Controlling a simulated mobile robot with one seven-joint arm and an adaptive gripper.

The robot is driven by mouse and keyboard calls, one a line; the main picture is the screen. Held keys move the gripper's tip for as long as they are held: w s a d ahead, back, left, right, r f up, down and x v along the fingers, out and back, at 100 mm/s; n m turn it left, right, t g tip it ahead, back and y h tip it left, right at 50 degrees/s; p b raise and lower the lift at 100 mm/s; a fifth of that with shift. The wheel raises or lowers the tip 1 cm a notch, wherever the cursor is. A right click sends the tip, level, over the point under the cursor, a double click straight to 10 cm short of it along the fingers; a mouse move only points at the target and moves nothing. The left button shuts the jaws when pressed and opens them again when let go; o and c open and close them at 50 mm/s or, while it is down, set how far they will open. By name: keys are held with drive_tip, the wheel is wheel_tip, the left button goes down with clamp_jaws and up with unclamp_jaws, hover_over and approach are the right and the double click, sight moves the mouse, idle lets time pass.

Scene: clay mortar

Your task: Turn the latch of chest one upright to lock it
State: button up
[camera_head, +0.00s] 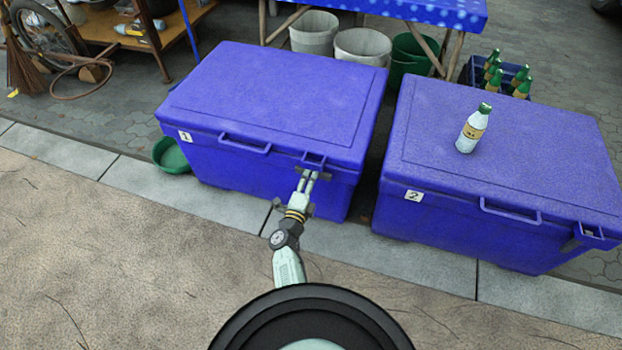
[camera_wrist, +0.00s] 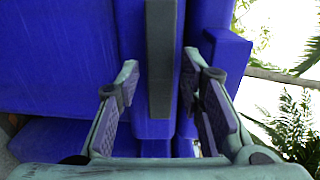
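Chest one (camera_head: 270,95) is a closed blue box marked "1" on the left in the head view. Its latch (camera_head: 325,176) is a dark grey bar at the front right, below the lid's edge, and looks roughly level, partly hidden by my fingers. My gripper (camera_head: 312,176) is at the latch. In the wrist view, the grey latch bar (camera_wrist: 161,60) lies between the fingers of my gripper (camera_wrist: 172,85). The fingers are apart, with a gap visible on both sides of the bar.
Chest two (camera_head: 510,140) stands to the right, with a bottle (camera_head: 473,128) on its lid. A green basin (camera_head: 170,155) is on the ground left of chest one. Buckets (camera_head: 362,46) and a bottle crate (camera_head: 497,75) are behind. The paving in front is clear.

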clamp_jaws()
drive_tip(key=shift+n, duration=0.3)
drive_tip(key=n+p, duration=0.7)
drive_tip(key=n, duration=1)
drive_tip(key=shift+w+r+p, duration=0.1)
drive_tip(key=shift+p, duration=0.25)
drive_tip(key=shift+n, duration=0.3)
drive_tip(key=shift+o, duration=1.3)
unclamp_jaws()
